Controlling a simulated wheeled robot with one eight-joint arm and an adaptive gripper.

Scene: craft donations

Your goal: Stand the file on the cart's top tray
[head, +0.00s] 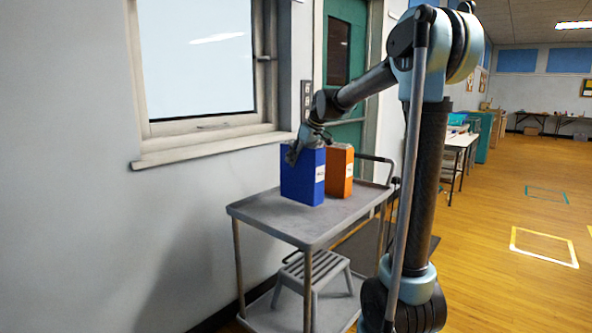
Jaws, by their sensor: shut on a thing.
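A blue file (301,180) with a white label stands upright at the cart's top tray (283,220), near the middle of its length. I cannot tell whether its base touches the tray. My gripper (293,156) is shut on the top left part of the blue file. An orange file (340,172) stands upright on the tray just behind and to the right of the blue one. The far fingertip is hidden.
A grey step stool (313,272) sits on the cart's lower shelf (270,315). The wall and window sill (210,146) are close on the left. The front of the top tray is bare. Open wooden floor lies to the right.

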